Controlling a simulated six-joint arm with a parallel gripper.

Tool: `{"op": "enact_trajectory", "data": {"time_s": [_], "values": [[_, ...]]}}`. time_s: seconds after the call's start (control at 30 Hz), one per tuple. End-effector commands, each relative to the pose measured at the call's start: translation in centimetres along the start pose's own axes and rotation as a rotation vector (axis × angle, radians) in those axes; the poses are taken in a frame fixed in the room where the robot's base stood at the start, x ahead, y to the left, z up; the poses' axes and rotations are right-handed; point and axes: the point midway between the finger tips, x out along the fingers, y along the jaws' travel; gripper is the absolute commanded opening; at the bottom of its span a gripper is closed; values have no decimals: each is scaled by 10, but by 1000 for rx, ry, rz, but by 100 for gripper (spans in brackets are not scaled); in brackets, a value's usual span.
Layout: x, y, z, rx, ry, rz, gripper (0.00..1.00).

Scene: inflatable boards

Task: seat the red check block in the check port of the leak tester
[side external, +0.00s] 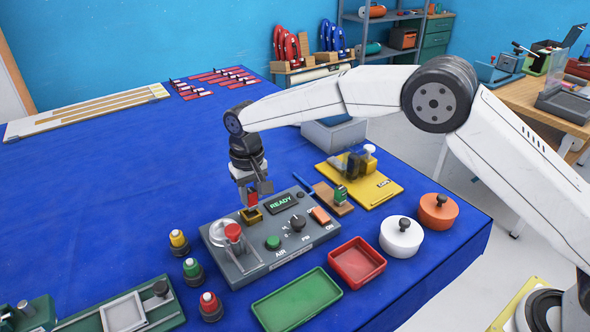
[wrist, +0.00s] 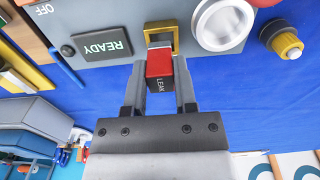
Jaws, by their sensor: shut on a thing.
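The red check block (wrist: 159,68), marked LEAK, is held between the two fingers of my gripper (wrist: 160,85) in the wrist view. In the side view my gripper (side external: 254,191) points down over the back left part of the leak tester (side external: 300,252), with the red block (side external: 252,199) at its tip. The check port (wrist: 161,37) is a yellow-framed opening just beyond the block in the wrist view. In the side view the port (side external: 252,215) is right below the block. I cannot tell whether the block's lower end touches or enters the port. The tester's display (side external: 281,203) reads READY.
A clear dome with a red knob (side external: 233,232) stands on the tester beside the port. Several coloured fittings (side external: 179,241) stand left of it. A green tray (side external: 297,300) and a red tray (side external: 356,262) lie in front.

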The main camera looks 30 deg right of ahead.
Motion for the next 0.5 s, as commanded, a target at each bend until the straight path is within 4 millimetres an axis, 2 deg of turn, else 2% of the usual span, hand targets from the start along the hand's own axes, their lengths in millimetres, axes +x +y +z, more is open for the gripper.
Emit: {"op": "enact_trajectory", "data": {"time_s": [0.17, 0.33, 0.5], "values": [[7, -2, -5, 0, 0, 0, 0], [28, -2, -4, 0, -1, 0, 0], [36, -2, -5, 0, 2, -1, 0]]}}
